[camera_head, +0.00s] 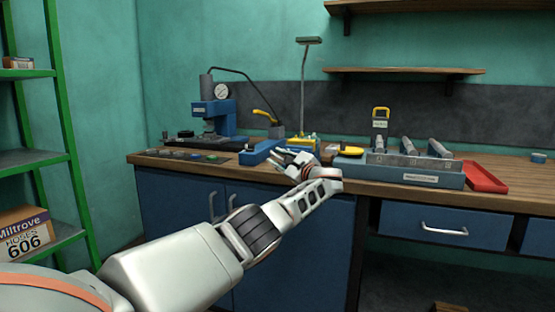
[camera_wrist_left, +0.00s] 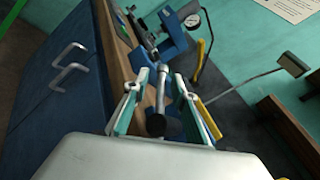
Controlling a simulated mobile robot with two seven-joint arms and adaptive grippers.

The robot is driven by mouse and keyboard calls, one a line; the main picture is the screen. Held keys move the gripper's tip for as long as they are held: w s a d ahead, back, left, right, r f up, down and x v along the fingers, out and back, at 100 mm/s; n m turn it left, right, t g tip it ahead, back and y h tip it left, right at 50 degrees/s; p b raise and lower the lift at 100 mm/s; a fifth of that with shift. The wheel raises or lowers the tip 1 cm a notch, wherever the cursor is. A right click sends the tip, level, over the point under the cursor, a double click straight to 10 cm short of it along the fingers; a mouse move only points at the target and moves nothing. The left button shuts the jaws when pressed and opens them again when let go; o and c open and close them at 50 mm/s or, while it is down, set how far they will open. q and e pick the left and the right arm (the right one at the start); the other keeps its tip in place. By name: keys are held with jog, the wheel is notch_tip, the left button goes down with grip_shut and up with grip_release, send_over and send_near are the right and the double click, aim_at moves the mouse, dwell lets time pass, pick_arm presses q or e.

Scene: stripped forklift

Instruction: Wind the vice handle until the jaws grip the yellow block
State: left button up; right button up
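My left gripper (camera_head: 298,160) reaches over the front edge of the bench, at the blue vice (camera_head: 260,152). In the left wrist view its two fingers (camera_wrist_left: 163,100) stand apart. A dark, round-ended bar (camera_wrist_left: 157,122), which looks like part of the vice handle, lies between them; I cannot tell whether either finger touches it. Something yellow (camera_head: 302,142) shows just behind the gripper, partly hidden; I cannot tell whether it is the yellow block. The jaws and their gap are not clear. My right gripper is not in view.
A blue press with a gauge (camera_head: 221,91) stands behind to the left. A blue tray with grey dividers (camera_head: 420,179) and a red tray (camera_head: 485,177) lie to the right. A lamp (camera_head: 304,80) stands behind. Blue drawers (camera_head: 440,226) and cupboards are below the bench edge.

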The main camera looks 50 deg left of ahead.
pick_arm(q)
jog(key=shift+w+d+f, duration=0.15)
jog(key=shift+d, duration=0.8)
jog(key=d, duration=1)
jog(key=shift+s+f, duration=0.2)
jog(key=shift+s, duration=0.2)
